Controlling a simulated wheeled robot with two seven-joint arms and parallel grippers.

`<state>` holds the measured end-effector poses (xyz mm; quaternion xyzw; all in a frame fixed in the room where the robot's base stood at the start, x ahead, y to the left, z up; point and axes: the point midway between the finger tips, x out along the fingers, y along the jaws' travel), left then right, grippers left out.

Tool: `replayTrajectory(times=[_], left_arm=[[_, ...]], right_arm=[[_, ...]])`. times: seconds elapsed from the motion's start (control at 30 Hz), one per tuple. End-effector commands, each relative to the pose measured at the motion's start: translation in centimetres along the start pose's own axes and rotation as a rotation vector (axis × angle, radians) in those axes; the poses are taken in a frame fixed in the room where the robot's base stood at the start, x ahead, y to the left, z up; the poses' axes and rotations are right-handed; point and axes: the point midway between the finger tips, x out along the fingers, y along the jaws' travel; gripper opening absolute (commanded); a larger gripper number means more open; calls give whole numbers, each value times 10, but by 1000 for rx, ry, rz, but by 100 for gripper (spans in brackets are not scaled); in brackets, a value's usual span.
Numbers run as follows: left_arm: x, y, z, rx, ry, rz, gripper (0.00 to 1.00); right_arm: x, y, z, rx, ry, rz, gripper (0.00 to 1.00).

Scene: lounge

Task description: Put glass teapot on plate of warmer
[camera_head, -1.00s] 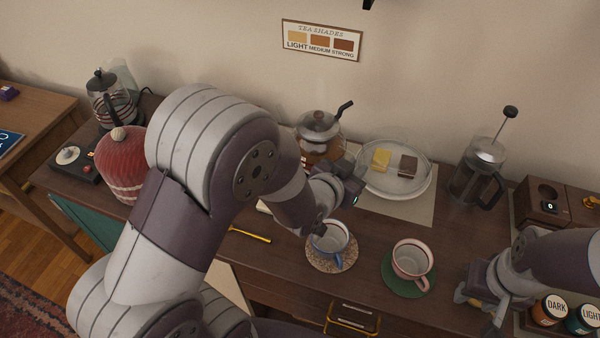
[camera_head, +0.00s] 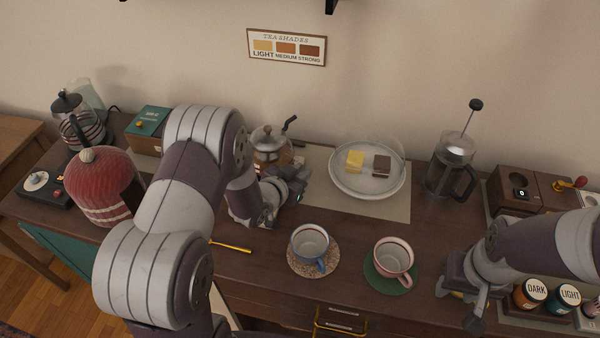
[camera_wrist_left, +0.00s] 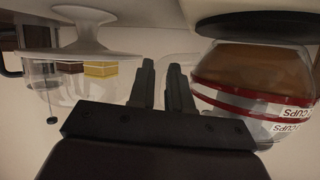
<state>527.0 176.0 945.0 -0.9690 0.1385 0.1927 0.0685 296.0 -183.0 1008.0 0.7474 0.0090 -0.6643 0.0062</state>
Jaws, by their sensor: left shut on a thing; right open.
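The glass teapot (camera_head: 268,157), with brown tea inside and a metal lid, stands out behind my left arm in the head view. In the left wrist view, which is upside down, the teapot (camera_wrist_left: 250,75) is at the right with red bands. My left gripper (camera_head: 290,185) is at its right side, shut on its clear handle; its fingers (camera_wrist_left: 165,75) show in the wrist view. I cannot tell whether the teapot's base touches the table. A black device (camera_head: 38,190) with a pale round disc, apparently the warmer, is at the far left.
A red knitted cosy (camera_head: 104,187) stands beside the black device, with a glass pot (camera_head: 78,130) behind. A green-topped box (camera_head: 148,121) is near the wall. Two cups (camera_head: 310,243) (camera_head: 392,257), a domed cake plate (camera_head: 368,190) and a French press (camera_head: 450,170) stand to the right.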

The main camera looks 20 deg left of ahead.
Motion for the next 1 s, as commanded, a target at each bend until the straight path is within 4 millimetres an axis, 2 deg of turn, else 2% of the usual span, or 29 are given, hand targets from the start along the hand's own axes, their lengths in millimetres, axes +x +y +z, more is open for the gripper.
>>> replayTrajectory(times=[0.4, 0.43, 0.5, 0.73, 0.83, 1.0], left_arm=[[4, 0, 6, 3, 7, -2, 0], [3, 1, 7, 1, 3, -1, 25], [3, 1, 6, 1, 2, -1, 44], [3, 1, 6, 1, 2, -1, 44], [0, 0, 0, 1, 3, -1, 44], [-25, 0, 3, -1, 1, -4, 44]], right_arm=[[4, 0, 0, 0, 0, 0, 43], [3, 0, 0, 0, 0, 0, 43], [3, 0, 0, 0, 0, 0, 43], [2, 0, 0, 0, 0, 0, 43], [-4, 0, 0, 0, 0, 0, 43], [0, 0, 0, 0, 0, 0, 43]])
